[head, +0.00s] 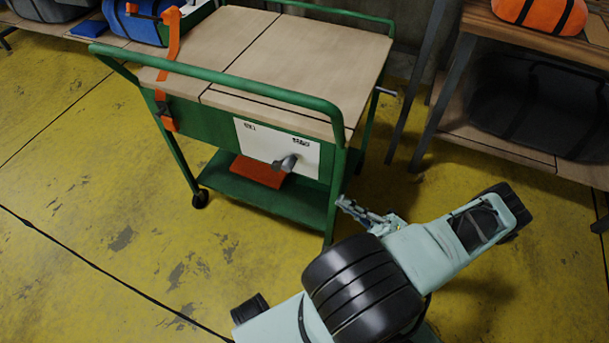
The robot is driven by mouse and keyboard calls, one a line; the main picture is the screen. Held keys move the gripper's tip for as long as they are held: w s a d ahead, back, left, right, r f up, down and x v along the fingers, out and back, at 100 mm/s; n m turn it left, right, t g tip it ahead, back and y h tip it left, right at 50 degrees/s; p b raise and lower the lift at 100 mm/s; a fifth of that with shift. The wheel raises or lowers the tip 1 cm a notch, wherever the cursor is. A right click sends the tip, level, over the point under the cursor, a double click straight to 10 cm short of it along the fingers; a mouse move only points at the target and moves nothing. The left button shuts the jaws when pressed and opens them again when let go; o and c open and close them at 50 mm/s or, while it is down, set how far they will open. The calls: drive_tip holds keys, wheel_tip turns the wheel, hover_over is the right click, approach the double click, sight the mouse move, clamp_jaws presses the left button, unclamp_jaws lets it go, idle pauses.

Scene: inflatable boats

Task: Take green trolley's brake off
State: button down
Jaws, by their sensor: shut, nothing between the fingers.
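The green trolley (255,105) stands in the middle of the head view, with a wooden top and a green rail. A white panel (262,140) on its near side carries a grey knob-like lever (285,163), which points to the right. Two small dark labels sit near the panel's top; I cannot read them. My gripper (344,203) is shut and empty. It is low and to the right of the lever, close to the trolley's near right leg in the picture; I cannot tell whether they touch.
An orange clamp (170,65) grips the trolley's left part. An orange item (258,171) lies on its lower shelf. A small handle (386,91) sticks out at right. A wooden shelf unit (480,150) with bags stands at right. The yellow floor at left is clear.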

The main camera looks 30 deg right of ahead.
drive_tip(key=x, duration=1.4)
drive_tip(key=shift+r+p, duration=0.1)
drive_tip(key=shift+p, duration=0.2)
drive_tip(key=shift+w+r+p, duration=0.1)
drive_tip(key=shift+r+p, duration=0.2)
drive_tip(key=shift+p, duration=0.4)
